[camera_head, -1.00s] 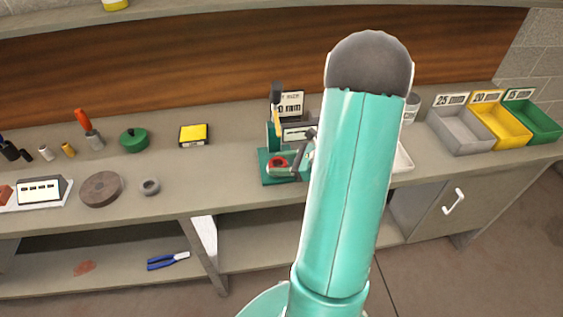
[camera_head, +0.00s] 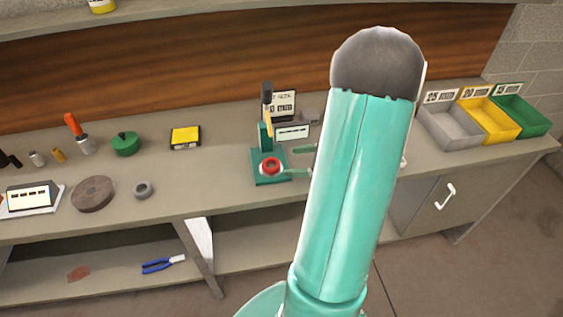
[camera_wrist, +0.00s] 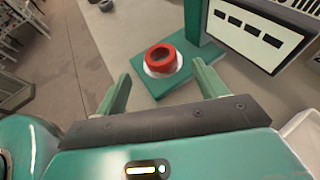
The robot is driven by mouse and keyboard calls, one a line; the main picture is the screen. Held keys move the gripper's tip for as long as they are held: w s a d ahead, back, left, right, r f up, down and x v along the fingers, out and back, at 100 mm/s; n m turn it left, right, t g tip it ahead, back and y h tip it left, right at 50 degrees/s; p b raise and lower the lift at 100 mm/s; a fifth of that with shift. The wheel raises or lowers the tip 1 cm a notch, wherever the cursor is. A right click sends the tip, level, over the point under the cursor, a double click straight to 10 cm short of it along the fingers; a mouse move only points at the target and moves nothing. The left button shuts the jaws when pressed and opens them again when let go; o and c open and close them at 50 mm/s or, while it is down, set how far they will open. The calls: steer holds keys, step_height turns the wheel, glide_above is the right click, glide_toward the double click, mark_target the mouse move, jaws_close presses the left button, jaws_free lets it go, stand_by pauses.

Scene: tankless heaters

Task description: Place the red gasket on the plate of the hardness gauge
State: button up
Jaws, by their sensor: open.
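The red gasket (camera_head: 270,166) lies on the round pale plate of the hardness gauge (camera_head: 266,138), a green stand with a dark-topped column. In the wrist view the red gasket (camera_wrist: 161,57) rests on the plate (camera_wrist: 176,68), above the gauge's green base (camera_wrist: 150,88). The gasket looks flat, with its hole facing up. My gripper (camera_wrist: 160,85) is open and empty, its two green fingers apart and short of the gasket. In the head view my gripper's fingers (camera_head: 298,161) show just right of the gauge, partly hidden by my arm.
Left on the bench are a yellow-topped box (camera_head: 186,136), a green round weight (camera_head: 126,144), a brown disc (camera_head: 93,194) and a grey ring (camera_head: 143,190). Grey (camera_head: 449,128), yellow (camera_head: 488,119) and green bins (camera_head: 521,115) stand at the right. A labelled panel (camera_wrist: 252,32) stands beside the gauge.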

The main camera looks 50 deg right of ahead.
steer(key=v, duration=0.4)
steer(key=shift+s+d+r, duration=0.1)
steer(key=shift+s, duration=0.1)
steer(key=w+a+r+n+g, duration=0.2)
steer(key=a+r+n+g, duration=0.3)
steer(key=a, duration=0.4)
steer(key=w+a+r+n+g, duration=0.2)
steer(key=a+n+g, duration=0.1)
steer(key=a+n, duration=0.6)
steer(key=s+a+r+n+t+h, duration=0.1)
steer(key=s+a+r+n+h, duration=0.1)
steer(key=a+n, duration=0.5)
steer(key=s+a+r+n+h, duration=0.2)
steer(key=a+r+n+h, duration=0.2)
steer(key=a+r+n, duration=0.3)
steer(key=shift+s+a+n+t+h, duration=0.2)
steer(key=shift+a+n+t+h, duration=0.15)
steer(key=shift+a+n, duration=0.55)
steer(key=shift+d, duration=0.25)
